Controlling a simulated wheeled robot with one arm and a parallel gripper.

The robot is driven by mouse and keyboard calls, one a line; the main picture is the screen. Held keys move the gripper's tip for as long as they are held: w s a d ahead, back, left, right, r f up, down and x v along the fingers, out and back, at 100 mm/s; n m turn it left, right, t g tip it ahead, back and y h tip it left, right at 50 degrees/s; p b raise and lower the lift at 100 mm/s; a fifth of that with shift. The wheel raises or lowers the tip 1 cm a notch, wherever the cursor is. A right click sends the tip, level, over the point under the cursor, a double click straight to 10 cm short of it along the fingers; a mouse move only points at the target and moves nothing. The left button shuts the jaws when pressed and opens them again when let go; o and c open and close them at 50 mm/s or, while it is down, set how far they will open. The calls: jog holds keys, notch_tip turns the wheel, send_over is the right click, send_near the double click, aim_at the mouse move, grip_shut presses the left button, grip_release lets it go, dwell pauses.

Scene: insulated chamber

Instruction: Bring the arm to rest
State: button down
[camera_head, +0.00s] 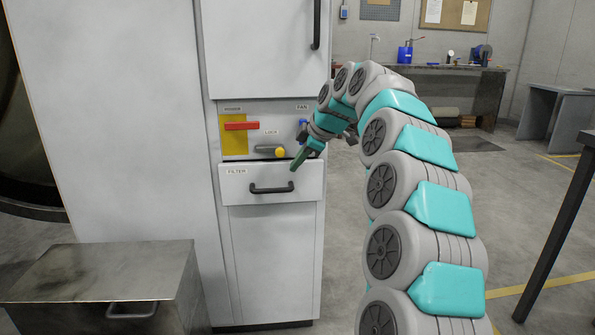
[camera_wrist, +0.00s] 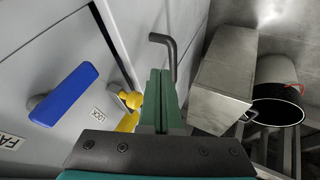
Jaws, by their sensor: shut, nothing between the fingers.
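My arm, teal and grey, arches in from the right in the head view. My gripper (camera_head: 297,162) points down and left, in front of the cabinet between the control panel (camera_head: 262,131) and the filter drawer (camera_head: 268,184). In the wrist view its green fingers (camera_wrist: 160,80) are together with nothing between them. The yellow-knobbed lock lever (camera_head: 272,151) is just left of the gripper and shows beside the fingers in the wrist view (camera_wrist: 130,100). The dark drawer handle (camera_wrist: 166,50) is beyond the fingertips. I cannot tell whether the fingers touch anything.
The panel has a red handle (camera_head: 241,126) and a blue handle (camera_wrist: 62,94). A metal box (camera_head: 100,285) stands at the lower left. A dark bench (camera_head: 455,70) is at the back, and a table leg (camera_head: 560,225) stands at the right. Open floor lies between.

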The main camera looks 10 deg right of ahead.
jog(key=s+a+f+m+g+h, duration=0.1)
jog(key=s+f+m+g, duration=0.15)
jog(key=s, duration=0.95)
jog(key=s+f+m+g, duration=0.1)
jog(key=s+f+m, duration=0.25)
jog(key=s, duration=0.75)
jog(key=s+d+f+m+g+h, duration=0.1)
jog(key=s+d+f+m, duration=0.1)
jog(key=s, duration=0.8)
jog(key=s+d+f+m+g+h, duration=0.1)
jog(key=s+d+f+m, duration=0.2)
jog(key=s, duration=0.7)
jog(key=s+d+f+m+g+h, duration=0.1)
jog(key=s+d+f+m+g, duration=0.1)
jog(key=s+f+m, duration=0.3)
jog(key=s+d+f, duration=0.1)
jog(key=s+f, duration=0.3)
jog(key=s, duration=0.1)
jog(key=shift+s+f+m+h, duration=0.2)
jog(key=shift+s+m+h, duration=0.1)
jog(key=shift+m, duration=0.1)
jog(key=c, duration=1.5)
grip_release()
jog(key=shift+w, duration=0.1)
